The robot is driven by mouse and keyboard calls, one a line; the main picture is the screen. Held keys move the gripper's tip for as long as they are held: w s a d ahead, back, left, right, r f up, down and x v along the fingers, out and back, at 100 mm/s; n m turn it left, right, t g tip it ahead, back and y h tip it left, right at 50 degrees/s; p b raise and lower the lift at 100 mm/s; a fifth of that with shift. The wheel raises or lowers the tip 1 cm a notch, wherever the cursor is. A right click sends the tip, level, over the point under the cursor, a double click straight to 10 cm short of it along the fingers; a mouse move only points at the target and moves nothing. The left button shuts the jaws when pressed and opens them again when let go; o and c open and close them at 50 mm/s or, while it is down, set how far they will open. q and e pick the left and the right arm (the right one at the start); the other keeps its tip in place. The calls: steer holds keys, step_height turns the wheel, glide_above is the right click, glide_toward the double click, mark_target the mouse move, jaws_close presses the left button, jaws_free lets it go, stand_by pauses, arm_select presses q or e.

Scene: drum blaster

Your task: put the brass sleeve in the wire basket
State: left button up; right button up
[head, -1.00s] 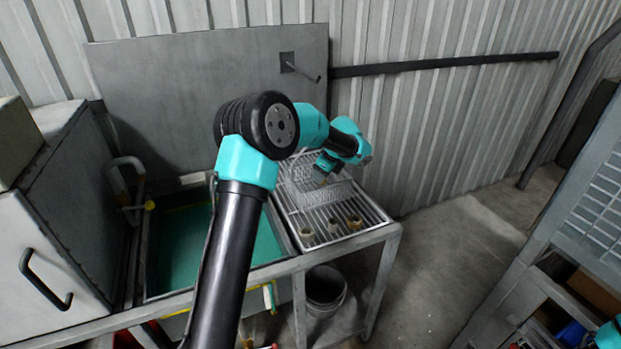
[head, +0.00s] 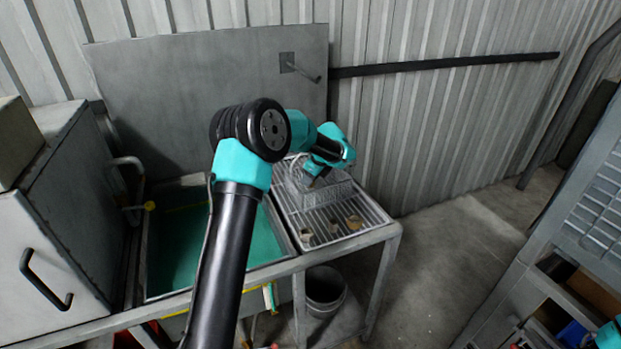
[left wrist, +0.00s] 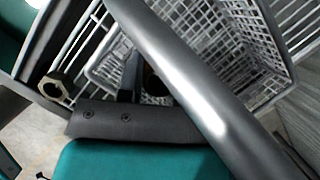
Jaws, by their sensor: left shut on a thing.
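The wire basket (head: 338,189) stands on the slatted rack at the back of the bench. Its pale mesh also fills the upper middle of the left wrist view (left wrist: 225,62). My left gripper (head: 309,181) points down at the basket and overlaps it in the head view. In the left wrist view its dark finger (left wrist: 130,78) is against the mesh, with a dark brownish round thing beside it, probably the brass sleeve (left wrist: 152,82). The gripper is shut on it. A thick grey bar hides part of it. I cannot tell how deep it is in the basket. My right gripper is not in view.
Several brass-coloured parts, one a hex nut (left wrist: 53,85), lie on the rack (head: 375,212) in front of the basket. A green-lined tank (head: 180,240) is left of the rack. A bucket (head: 325,288) stands below. A panel (head: 200,90) and wall stand behind.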

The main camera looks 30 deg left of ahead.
arm_select(q)
steer(key=shift+f, duration=0.6)
steer(key=o, duration=1.1)
steer(key=shift+c, duration=0.2)
steer(key=shift+r, duration=0.45)
steer(key=v, duration=1.2)
steer(key=shift+r, duration=0.15)
